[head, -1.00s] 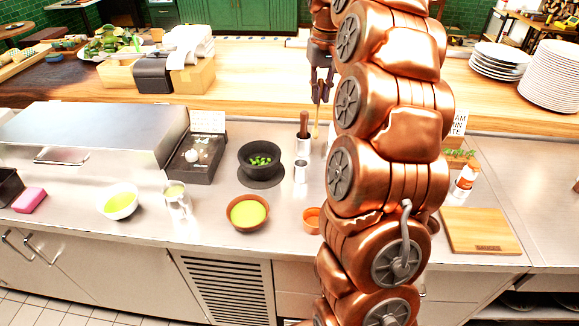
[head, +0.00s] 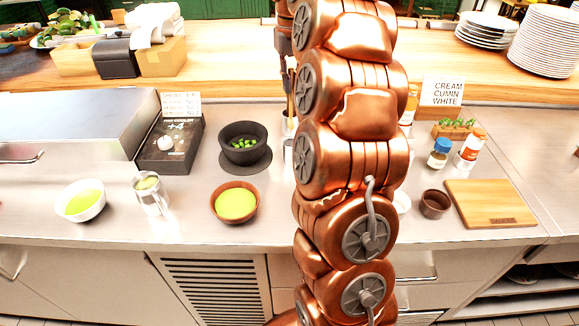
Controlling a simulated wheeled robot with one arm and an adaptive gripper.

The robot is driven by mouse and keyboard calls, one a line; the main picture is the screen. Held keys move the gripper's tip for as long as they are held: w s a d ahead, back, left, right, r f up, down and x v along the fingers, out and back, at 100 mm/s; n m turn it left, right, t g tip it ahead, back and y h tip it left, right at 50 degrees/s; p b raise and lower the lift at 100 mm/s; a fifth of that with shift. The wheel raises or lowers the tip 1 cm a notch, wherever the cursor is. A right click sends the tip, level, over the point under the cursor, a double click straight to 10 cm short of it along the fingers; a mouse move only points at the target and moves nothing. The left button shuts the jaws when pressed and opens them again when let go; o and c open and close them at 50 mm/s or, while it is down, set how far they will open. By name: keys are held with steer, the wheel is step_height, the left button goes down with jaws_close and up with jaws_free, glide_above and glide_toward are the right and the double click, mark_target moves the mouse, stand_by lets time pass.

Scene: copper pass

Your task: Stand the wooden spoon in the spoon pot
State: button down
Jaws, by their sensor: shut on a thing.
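My gripper (head: 287,82) points down above the back of the steel counter. It shows only in part at the left edge of my copper arm, which covers much of it. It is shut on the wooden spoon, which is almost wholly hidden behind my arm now. Below the gripper, a pale metal pot (head: 288,126) shows as a narrow strip beside my arm. It looks like the spoon pot, with a dark handle in it. The spoon's lower end and its distance from the pot's rim cannot be told.
A dark mortar with green bits (head: 243,141) and a bowl of yellow-green liquid (head: 235,203) stand left of my arm. A steel jug (head: 151,194) and white bowl (head: 81,201) are further left. Bottles (head: 471,149), a brown cup (head: 434,204) and a wooden board (head: 490,204) stand right.

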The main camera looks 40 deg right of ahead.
mark_target(291, 119)
steer(key=shift+f+p, duration=1.3)
steer(key=shift+f, duration=4.1)
steer(key=c, duration=1.2)
jaws_free()
steer(key=shift+r+b, duration=1.6)
steer(key=shift+r, duration=4.5)
